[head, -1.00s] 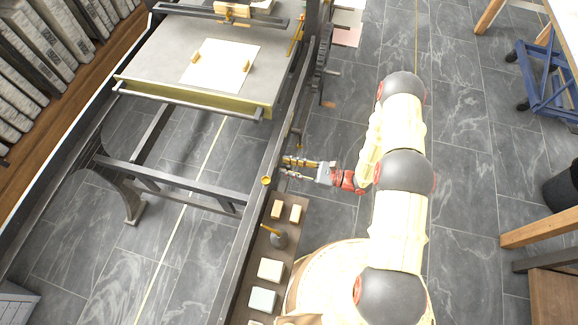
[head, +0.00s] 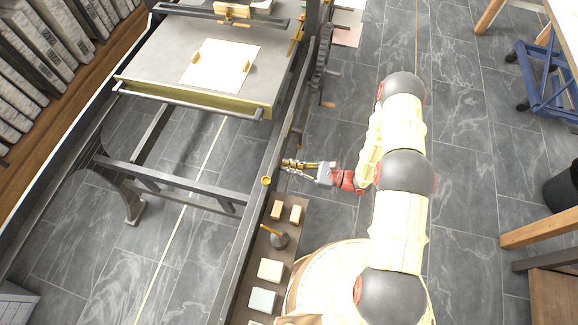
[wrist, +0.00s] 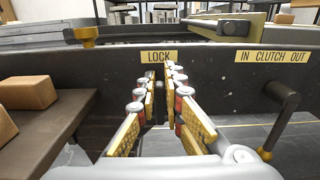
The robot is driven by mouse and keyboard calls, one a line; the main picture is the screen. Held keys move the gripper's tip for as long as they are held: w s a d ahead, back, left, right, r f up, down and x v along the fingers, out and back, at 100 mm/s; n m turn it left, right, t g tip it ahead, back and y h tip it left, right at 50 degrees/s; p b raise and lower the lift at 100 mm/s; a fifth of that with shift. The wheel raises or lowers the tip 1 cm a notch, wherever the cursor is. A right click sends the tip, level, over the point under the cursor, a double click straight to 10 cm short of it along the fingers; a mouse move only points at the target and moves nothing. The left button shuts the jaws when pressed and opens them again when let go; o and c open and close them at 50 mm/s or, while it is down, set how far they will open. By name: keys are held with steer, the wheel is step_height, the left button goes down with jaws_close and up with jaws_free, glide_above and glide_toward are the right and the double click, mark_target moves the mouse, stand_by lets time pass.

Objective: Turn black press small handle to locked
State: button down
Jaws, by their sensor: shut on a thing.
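The black press (head: 247,222) runs along the left of my arm, with its long dark side rail nearest me. In the wrist view its dark side (wrist: 225,85) carries a LOCK label (wrist: 159,57) and an IN CLUTCH OUT label (wrist: 272,57). My gripper (head: 287,165) is at this rail. In the wrist view my gripper (wrist: 160,92) has its padded fingers on both sides of a small dark handle (wrist: 159,87) just below the LOCK label. It is shut on that handle, which is mostly hidden between the fingers, so its angle is unclear.
A black bent lever (wrist: 279,115) stands right of my gripper, below the clutch label. A dark shelf (wrist: 48,130) with wooden blocks (wrist: 28,92) is at left. A brass knob (head: 266,181) sits on the rail. Open floor (head: 470,190) lies right of my arm.

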steer(key=shift+s+a+f+n, duration=0.15)
steer(key=shift+s+n, duration=0.25)
steer(key=shift+n, duration=0.3)
steer(key=shift+s+a+f+n+b, duration=0.1)
steer(key=shift+s+n+b, duration=0.15)
steer(key=shift+n, duration=0.75)
steer(key=shift+s+a+f+n+b, duration=0.15)
steer(key=shift+s+n, duration=0.1)
steer(key=shift+n, duration=0.75)
steer(key=shift+s+f+n+b, duration=0.15)
steer(key=shift+s+n+b, duration=0.1)
steer(key=shift+n, duration=0.7)
steer(key=shift+s+f+n+b, duration=0.1)
steer(key=shift+n+b, duration=0.15)
steer(key=shift+n, duration=0.7)
steer(key=n, duration=0.2)
steer(key=n+b, duration=0.1)
steer(key=f+n+b, duration=0.1)
steer(key=n, duration=0.1)
steer(key=shift+s+a+f+n, duration=0.1)
steer(key=shift+s+a+n, duration=0.05)
steer(key=shift+s+n, duration=0.15)
steer(key=shift+w+f+n+b, duration=0.1)
steer(key=shift+n+b, duration=0.15)
steer(key=shift+n, duration=0.45)
steer(key=shift+w+f+n+b, duration=0.1)
steer(key=shift+n+b, duration=0.15)
steer(key=shift+n, duration=0.45)
